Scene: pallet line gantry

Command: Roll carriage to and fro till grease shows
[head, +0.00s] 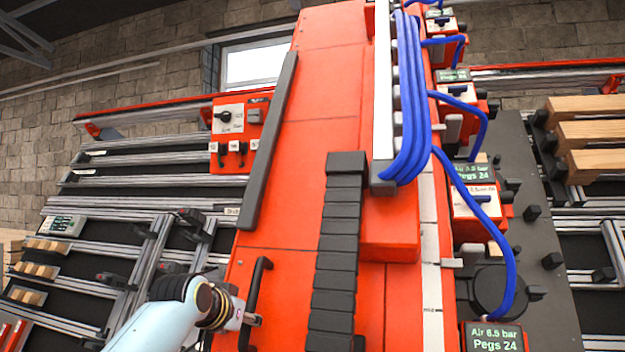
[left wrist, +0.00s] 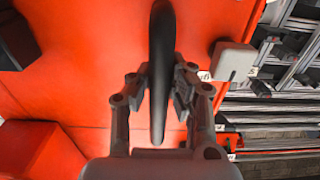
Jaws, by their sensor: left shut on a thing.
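The orange carriage (head: 290,180) rises through the middle of the head view, with a dark bumper strip (head: 268,140) along its left edge. A black bar handle (head: 257,285) stands on its lower left face. My left gripper (head: 250,319) is at the handle's lower part. In the left wrist view the handle (left wrist: 161,45) runs upright between the fingers of my left gripper (left wrist: 160,90), which are shut on it. The orange face lies behind it. My right gripper is in neither view.
A black segmented cable chain (head: 337,240) runs down the carriage's front. Blue hoses (head: 410,100) loop down at its right, near green displays (head: 493,338). A control box (head: 240,118) and metal rails (head: 150,160) stand left. Wooden slats (head: 590,133) lie far right.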

